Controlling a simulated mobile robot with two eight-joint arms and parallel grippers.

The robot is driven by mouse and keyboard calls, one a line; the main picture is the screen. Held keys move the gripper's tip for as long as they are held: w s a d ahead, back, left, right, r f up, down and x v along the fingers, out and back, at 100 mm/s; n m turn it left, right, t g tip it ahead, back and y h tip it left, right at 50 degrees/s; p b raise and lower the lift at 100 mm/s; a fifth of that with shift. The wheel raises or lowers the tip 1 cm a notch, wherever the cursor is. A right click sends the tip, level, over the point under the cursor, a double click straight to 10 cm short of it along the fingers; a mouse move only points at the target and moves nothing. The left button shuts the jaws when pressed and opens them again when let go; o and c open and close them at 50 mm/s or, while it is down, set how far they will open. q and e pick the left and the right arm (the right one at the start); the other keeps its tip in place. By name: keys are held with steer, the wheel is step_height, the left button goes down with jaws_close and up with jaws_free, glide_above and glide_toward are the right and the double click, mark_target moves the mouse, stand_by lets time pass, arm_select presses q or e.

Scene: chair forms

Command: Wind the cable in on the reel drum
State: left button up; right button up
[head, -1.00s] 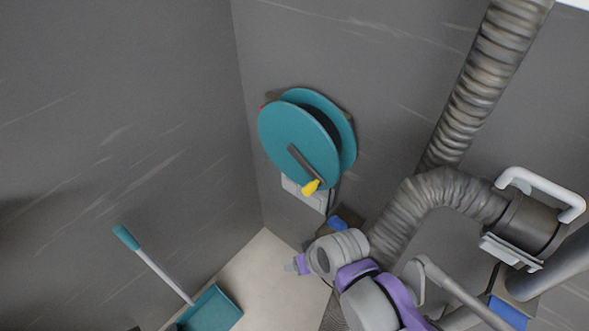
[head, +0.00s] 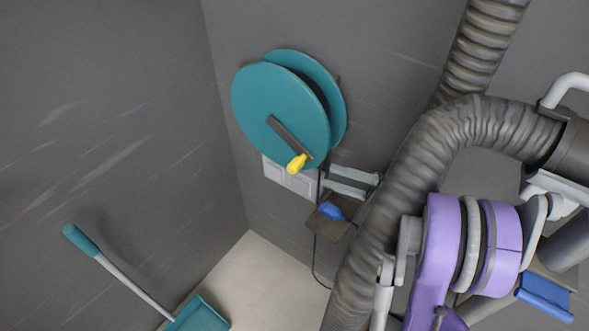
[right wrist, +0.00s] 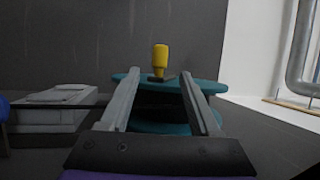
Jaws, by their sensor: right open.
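The reel drum (head: 280,115) is a teal double disc on the grey wall, with a dark crank arm (head: 288,134) and a yellow crank handle (head: 297,163). A thin dark cable (head: 314,255) hangs below the drum. The gripper fingers of my right gripper (head: 328,178) show just right of the drum's lower edge, open and apart from the handle; the hose hides the wrist behind them. In the right wrist view, the yellow handle (right wrist: 160,57) stands upright beyond and between the open fingertips (right wrist: 160,78), above the teal drum (right wrist: 207,87). My left gripper is not in view.
A thick grey ribbed hose (head: 425,155) crosses in front of my right arm. A white wall plate (head: 290,178) sits below the drum. A blue object (head: 331,211) rests on a brown block. A teal dustpan (head: 200,316) with a long handle stands at lower left.

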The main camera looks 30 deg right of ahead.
mark_target(295, 166)
steer(key=x, duration=1)
steer(key=shift+w+a+r, duration=0.1)
steer(key=shift+a, duration=0.1)
jaws_close()
stand_by(1.0)
